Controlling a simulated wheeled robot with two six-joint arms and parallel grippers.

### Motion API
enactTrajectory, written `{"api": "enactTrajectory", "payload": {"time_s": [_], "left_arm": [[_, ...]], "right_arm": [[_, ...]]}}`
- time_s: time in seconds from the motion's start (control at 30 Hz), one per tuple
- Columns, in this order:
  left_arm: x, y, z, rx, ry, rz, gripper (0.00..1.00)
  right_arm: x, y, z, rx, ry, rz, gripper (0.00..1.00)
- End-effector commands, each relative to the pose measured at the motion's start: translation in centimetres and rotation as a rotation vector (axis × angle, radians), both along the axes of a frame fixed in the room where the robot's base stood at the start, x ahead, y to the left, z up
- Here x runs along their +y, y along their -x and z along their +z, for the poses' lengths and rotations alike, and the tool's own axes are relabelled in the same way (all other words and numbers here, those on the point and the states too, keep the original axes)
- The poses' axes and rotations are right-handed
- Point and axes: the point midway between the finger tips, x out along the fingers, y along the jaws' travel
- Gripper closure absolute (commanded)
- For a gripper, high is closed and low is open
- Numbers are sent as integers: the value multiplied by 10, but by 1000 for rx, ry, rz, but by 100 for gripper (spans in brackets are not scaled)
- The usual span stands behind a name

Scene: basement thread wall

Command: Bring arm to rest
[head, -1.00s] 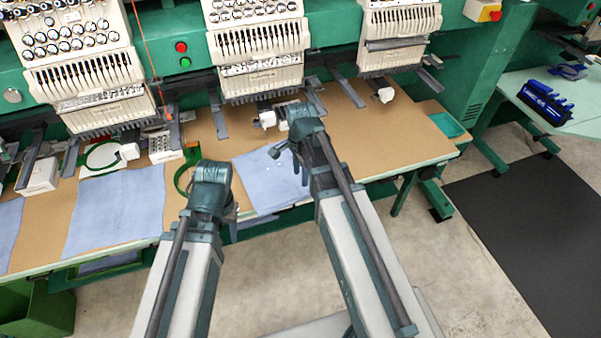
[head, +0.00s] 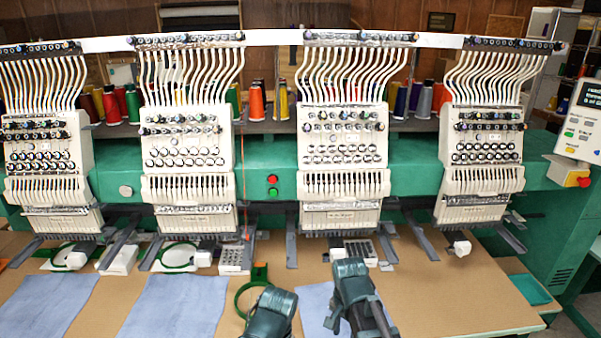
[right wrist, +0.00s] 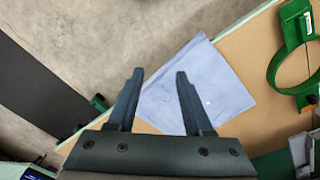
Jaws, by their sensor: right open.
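In the right wrist view my right gripper (right wrist: 155,88) is open, with nothing between its two dark fingers. Beyond the fingers lie bare floor, the table edge and a blue cloth (right wrist: 205,80). In the head view my right arm (head: 355,295) reaches up at the bottom centre, over the tan table and partly in front of the same blue cloth (head: 312,300). My left arm (head: 270,312) shows only its dark teal end at the bottom edge, to the left of the right one. Its gripper fingers do not show.
An embroidery machine with several white heads (head: 345,150) stands behind the tan table (head: 440,295). More blue cloths (head: 175,305) lie at the left. A green hoop (head: 245,295) lies close to my left arm. A control panel (head: 585,120) is at the right. The table's right part is mostly clear.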

Motion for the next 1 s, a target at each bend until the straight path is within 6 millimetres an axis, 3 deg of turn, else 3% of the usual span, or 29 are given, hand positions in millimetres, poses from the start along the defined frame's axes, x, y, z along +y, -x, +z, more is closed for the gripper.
{"api": "enactTrajectory", "payload": {"time_s": [0.03, 0.2, 0.4, 0.6, 1.0], "left_arm": [[0, 0, -3, 0, 0, 0, 55], [0, 0, -6, 0, 0, 0, 55], [0, 0, -8, 0, 0, 0, 55], [0, 0, -8, 0, 0, 0, 55], [0, 0, -8, 0, 0, 0, 55]], "right_arm": [[14, 19, -3, 10, 8, 158, 49], [44, 57, -6, 50, 32, 636, 49], [61, 82, -7, 82, 46, 972, 49], [65, 87, -7, 92, 49, 1060, 49], [65, 87, -7, 91, 48, 1056, 49]]}}
